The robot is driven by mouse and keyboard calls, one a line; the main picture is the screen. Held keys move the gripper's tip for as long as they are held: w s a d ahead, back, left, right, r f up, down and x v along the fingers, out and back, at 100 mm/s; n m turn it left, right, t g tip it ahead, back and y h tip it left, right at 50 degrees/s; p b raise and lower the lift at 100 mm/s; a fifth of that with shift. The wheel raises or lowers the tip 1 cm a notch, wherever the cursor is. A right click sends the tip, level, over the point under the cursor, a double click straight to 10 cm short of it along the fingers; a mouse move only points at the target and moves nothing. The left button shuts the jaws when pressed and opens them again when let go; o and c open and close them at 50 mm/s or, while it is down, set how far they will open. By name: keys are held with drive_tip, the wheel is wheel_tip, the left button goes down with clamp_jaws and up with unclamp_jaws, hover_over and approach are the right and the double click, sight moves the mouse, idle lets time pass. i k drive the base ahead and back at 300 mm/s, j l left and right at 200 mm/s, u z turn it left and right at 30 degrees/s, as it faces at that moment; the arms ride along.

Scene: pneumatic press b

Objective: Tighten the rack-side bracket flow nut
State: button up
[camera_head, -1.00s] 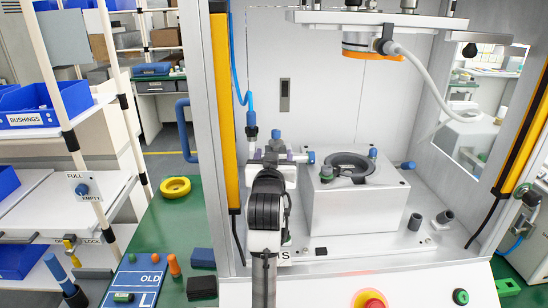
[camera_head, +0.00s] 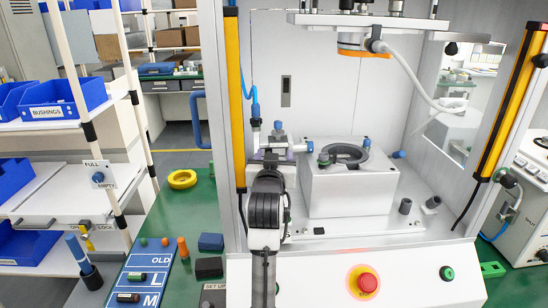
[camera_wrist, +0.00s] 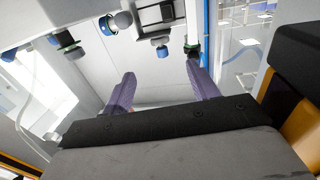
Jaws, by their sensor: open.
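My gripper (camera_head: 271,156) is inside the press at its left side, in front of the bracket area. In the wrist view its two purple fingers (camera_wrist: 161,70) are apart with nothing between them. A blue-capped fitting (camera_wrist: 161,50) lies just past the fingertips, below a dark rectangular bracket part (camera_wrist: 153,15). In the head view a blue-topped fitting (camera_head: 278,126) rises just behind my gripper, and another blue nut (camera_head: 310,146) sits to its right. I cannot tell for certain which is the flow nut. My wrist hides much of the bracket.
A light grey block with a dark ring (camera_head: 348,190) stands to the right of my gripper. The press's left post with a yellow strip (camera_head: 236,100) is close on the left. A red stop button (camera_head: 365,282) is on the front panel. The rack's blue bins (camera_head: 58,102) are at far left.

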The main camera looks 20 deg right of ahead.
sight(282, 132)
drive_tip(key=l+u, duration=0.15)
drive_tip(key=l, duration=0.3)
drive_tip(key=k+l+u, duration=0.2)
drive_tip(key=l, duration=0.3)
drive_tip(key=l+u, duration=0.15)
drive_tip(key=l, duration=0.3)
drive_tip(key=l+u, duration=0.1)
drive_tip(key=l, duration=0.15)
drive_tip(key=i+l, duration=0.1)
drive_tip(key=i, duration=0.3)
